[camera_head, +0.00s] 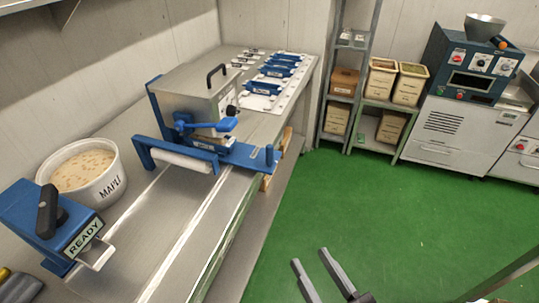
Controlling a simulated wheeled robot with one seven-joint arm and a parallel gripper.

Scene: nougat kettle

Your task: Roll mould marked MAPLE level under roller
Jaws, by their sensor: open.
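The white roller (183,161) sits in a blue frame across the bench, in front of a boxy metal machine (190,95). The mould is left of the roller, apart from it and not under it. My gripper (310,258) is open and empty at the bottom of the view, over the green floor, well right of the mould and roller.
A blue unit labelled READY (62,225) with a black handle stands beside the mould. Pale rails run along the bench (150,258). A blue lever (210,125) sticks out above the roller. Shelves with bins (382,78) stand at the back. The green floor (400,215) is clear.

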